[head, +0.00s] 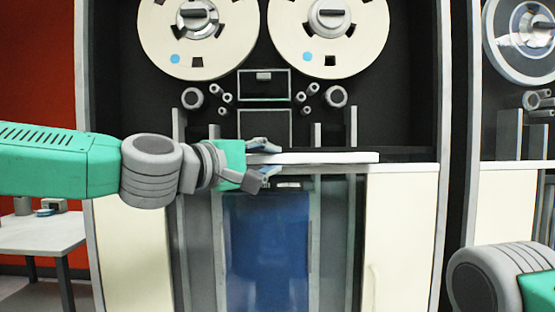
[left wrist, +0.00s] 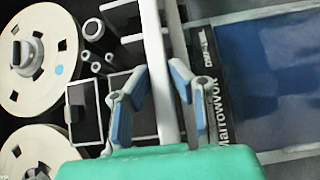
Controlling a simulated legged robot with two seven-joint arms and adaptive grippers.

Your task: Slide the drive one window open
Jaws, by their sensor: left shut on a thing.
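The tape drive's window (head: 292,240) is a glass panel low in the middle of the cabinet, with a blue area behind it. A white horizontal bar (head: 330,157) runs along its top edge, and it also shows in the left wrist view (left wrist: 158,60). My left gripper (head: 268,163) reaches in from the left and is shut on the bar near its left end, with one finger above and one below. In the left wrist view, the fingers (left wrist: 162,90) stand on both sides of the bar. My right gripper is out of view; only part of that arm shows at lower right.
Two cream tape reels (head: 207,55) sit above, with small rollers (head: 336,97) below them. Cream panels (head: 400,240) flank the window. A second drive (head: 522,45) stands at the right. A white side table (head: 40,235) is at the left.

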